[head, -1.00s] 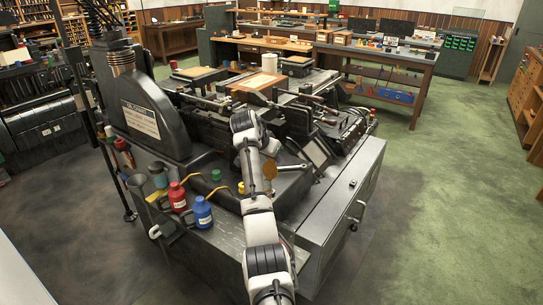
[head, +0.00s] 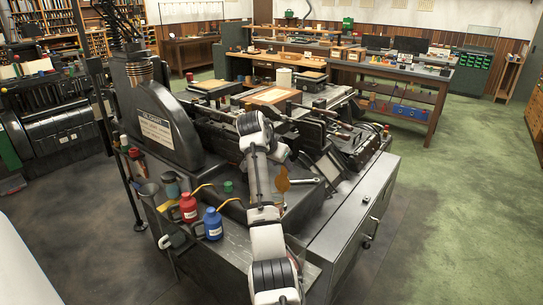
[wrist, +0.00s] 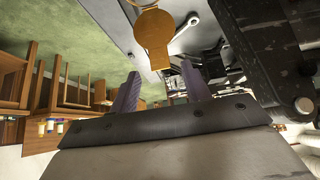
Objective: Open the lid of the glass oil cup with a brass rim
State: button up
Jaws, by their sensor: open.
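A round brass-coloured disc on a narrow stem (wrist: 154,38) fills the top middle of the wrist view. In the head view, an amber-brown flat piece (head: 283,180) shows just right of my arm, above the machine bed. The disc looks like the oil cup's brass part, but I cannot make out the glass body or how the lid stands. My gripper (wrist: 160,88) has its two purple-grey fingers apart, with nothing seen between them. The disc appears beyond the fingertips, apart from them. In the head view I cannot make out the fingers.
A dark machine with levers and rails surrounds my arm. A red bottle (head: 188,207) and a blue bottle (head: 213,223) stand on its left front corner, near a small green cap (head: 228,187). A wrench (head: 304,181) lies right of the brass piece. Green floor is clear at right.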

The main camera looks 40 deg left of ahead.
jog(key=b+v, duration=0.2)
jog(key=v, duration=0.7)
jog(key=shift+s+r, duration=0.2)
jog(key=shift+r, duration=0.05)
